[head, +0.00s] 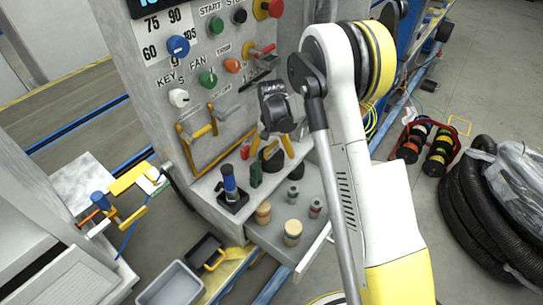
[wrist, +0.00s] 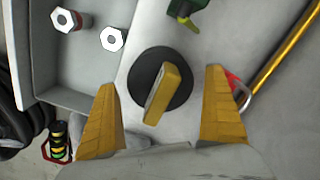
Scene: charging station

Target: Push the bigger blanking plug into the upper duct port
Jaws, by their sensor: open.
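A black round disc with a yellow bar grip (wrist: 171,88), which looks like a blanking plug, lies on the grey ledge in the wrist view. It is between the two yellow fingers of my gripper (wrist: 160,82), with clear gaps on both sides. In the head view my gripper (head: 272,152) points down over the ledge below the control panel, open and empty. The dark disc (head: 272,150) is partly hidden by the fingers there. I see no second such plug to compare sizes. I cannot make out the upper duct port in either view.
An open grey drawer (head: 270,238) holds two beige cylinders and two hex-topped pieces. A blue-handled piece (head: 230,186) in a black base and a green piece (head: 255,176) stand on the ledge. A yellow rail (head: 195,163) runs along the panel. Black hoses (head: 480,225) lie right.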

